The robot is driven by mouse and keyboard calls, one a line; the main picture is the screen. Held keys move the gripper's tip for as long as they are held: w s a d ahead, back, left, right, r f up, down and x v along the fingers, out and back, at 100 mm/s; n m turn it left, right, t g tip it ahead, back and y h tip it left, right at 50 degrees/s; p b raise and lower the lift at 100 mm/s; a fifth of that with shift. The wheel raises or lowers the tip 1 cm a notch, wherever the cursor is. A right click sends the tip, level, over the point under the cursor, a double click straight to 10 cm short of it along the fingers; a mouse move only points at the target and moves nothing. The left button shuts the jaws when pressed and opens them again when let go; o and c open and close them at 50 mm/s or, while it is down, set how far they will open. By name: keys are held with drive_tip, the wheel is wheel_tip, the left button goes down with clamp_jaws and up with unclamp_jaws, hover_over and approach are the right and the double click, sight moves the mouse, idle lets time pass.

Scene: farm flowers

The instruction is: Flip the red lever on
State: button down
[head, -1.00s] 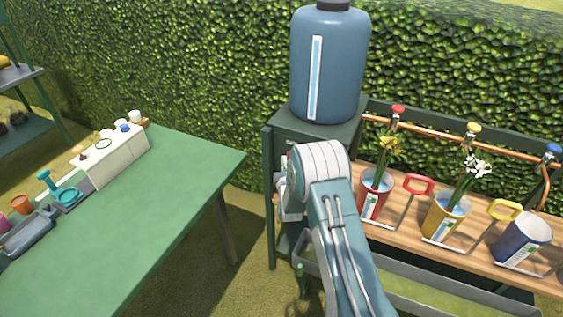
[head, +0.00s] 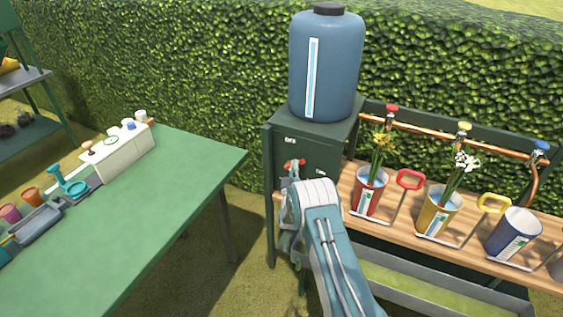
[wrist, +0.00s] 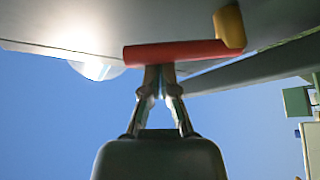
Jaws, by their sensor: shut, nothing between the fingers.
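The red lever (wrist: 180,52) crosses the upper middle of the wrist view as a short red bar with a yellow end at its right. In the head view the red lever (head: 294,164) shows as a small red piece on the front of the dark green cabinet (head: 322,150) under the blue tank. My gripper (wrist: 160,70) is shut and empty, its fingertips right at the lever's lower edge in the wrist view. I cannot tell whether they touch it. In the head view my arm mostly hides the gripper, just below the lever.
The blue tank (head: 327,68) stands on the cabinet. To the right, red (head: 368,190), yellow (head: 437,211) and blue (head: 512,235) pots stand on a wooden shelf below copper piping. A green table (head: 170,215) is at the left, with open grass between.

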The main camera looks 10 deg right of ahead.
drive_tip(key=f+m+h, duration=0.1)
drive_tip(key=m+h, duration=0.1)
drive_tip(key=m, duration=0.1)
drive_tip(key=d+m+g+h, duration=0.1)
drive_tip(key=m+h, duration=0.1)
drive_tip(key=m, duration=0.1)
drive_tip(key=f+m+h, duration=0.1)
drive_tip(key=m, duration=0.2)
drive_tip(key=shift+s+d+f+g+h, duration=0.2)
drive_tip(key=shift+s+f+g+h, duration=0.1)
drive_tip(key=shift+s+h, duration=0.1)
drive_tip(key=shift+d+f, duration=0.1)
drive_tip(key=shift+f, duration=0.2)
drive_tip(key=shift+s+f, duration=0.15)
